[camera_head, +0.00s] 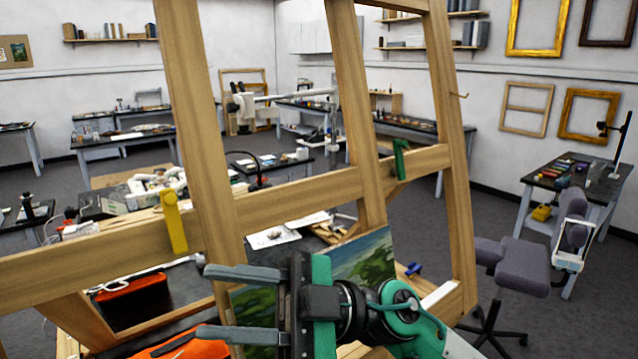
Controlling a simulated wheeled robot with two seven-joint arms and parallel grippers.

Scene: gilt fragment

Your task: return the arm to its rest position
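My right gripper (202,302) comes in from the lower right with its green and black wrist. Its two grey fingers point left and stand well apart, one above the other. Whether the gripper touches the painting or the frame I cannot tell. My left gripper is not in view.
Wooden uprights and a crossbar stand close across the view, with a yellow clamp (174,222) and a green clamp (401,160). Orange items (135,300) lie at the lower left. A grey swivel chair (512,265) is at right. Open floor shows beyond.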

